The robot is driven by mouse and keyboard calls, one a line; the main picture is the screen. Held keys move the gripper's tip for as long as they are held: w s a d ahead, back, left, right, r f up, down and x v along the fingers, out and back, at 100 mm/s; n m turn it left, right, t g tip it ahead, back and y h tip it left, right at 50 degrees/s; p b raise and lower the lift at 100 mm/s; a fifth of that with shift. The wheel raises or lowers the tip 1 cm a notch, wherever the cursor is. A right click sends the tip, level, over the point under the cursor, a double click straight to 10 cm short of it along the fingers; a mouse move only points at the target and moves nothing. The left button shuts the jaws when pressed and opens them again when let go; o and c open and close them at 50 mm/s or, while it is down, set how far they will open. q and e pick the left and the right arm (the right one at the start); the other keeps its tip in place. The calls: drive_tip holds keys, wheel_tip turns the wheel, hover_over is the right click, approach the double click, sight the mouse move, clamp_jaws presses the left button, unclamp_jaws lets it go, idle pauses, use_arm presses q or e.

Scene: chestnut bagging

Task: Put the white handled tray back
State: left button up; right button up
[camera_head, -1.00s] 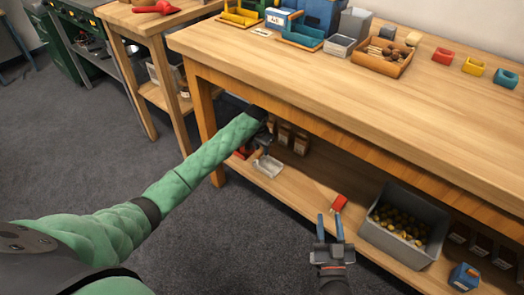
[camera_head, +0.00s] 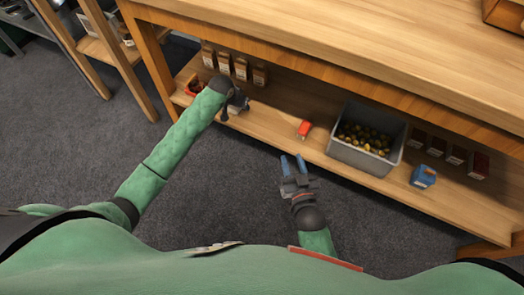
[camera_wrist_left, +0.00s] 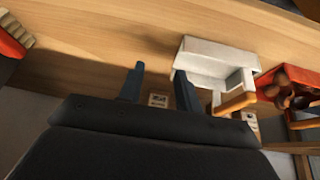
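The white tray (camera_wrist_left: 207,57) with a wooden handle (camera_wrist_left: 236,102) is right of centre in the left wrist view, on a wooden surface. My left gripper (camera_wrist_left: 156,85) is open there, its two dark fingers apart. Its right finger overlaps the tray's near left edge; I cannot tell whether they touch. In the head view my left gripper (camera_head: 234,106) is at the lower shelf's left part, and the tray is not clearly visible there. My right gripper (camera_head: 292,163) has two blue fingers apart, is empty, and is in front of the shelf edge.
The lower shelf (camera_head: 265,122) holds a red object (camera_head: 304,129), a grey crate (camera_head: 393,158) of chestnuts, a blue box (camera_head: 423,176) and dark packs (camera_head: 455,155). Brown bags (camera_head: 240,69) stand behind my left gripper. The workbench top (camera_head: 330,35) overhangs the shelf.

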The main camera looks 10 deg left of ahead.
use_arm(q)
drive_tip(key=s+d+t, duration=0.1)
drive_tip(key=s+d, duration=0.1)
drive_tip(key=s+d+f+h, duration=0.1)
drive_tip(key=s+d, duration=0.1)
drive_tip(key=s+d+f+t, duration=0.1)
drive_tip(key=s+d, duration=0.1)
drive_tip(key=shift+s+d+f+t+h, duration=0.15)
drive_tip(key=shift+d+t+h, duration=0.15)
drive_tip(key=shift+d+h, duration=0.1)
drive_tip(key=s+d+r+t, duration=0.2)
drive_tip(key=s+r+t, duration=0.1)
drive_tip(key=s, duration=0.4)
drive_tip(key=s+d+r+n+t+h, duration=0.1)
drive_tip(key=s+d+r+t, duration=0.1)
drive_tip(key=s, duration=0.5)
drive_tip(key=s+d+r+n+t, duration=0.1)
drive_tip(key=s+d+r+t, duration=0.1)
drive_tip(key=s+r+t, duration=0.2)
drive_tip(key=s+r, duration=0.1)
drive_tip(key=s, duration=0.2)
drive_tip(key=shift+r, duration=0.25)
drive_tip(key=shift+s, duration=0.1)
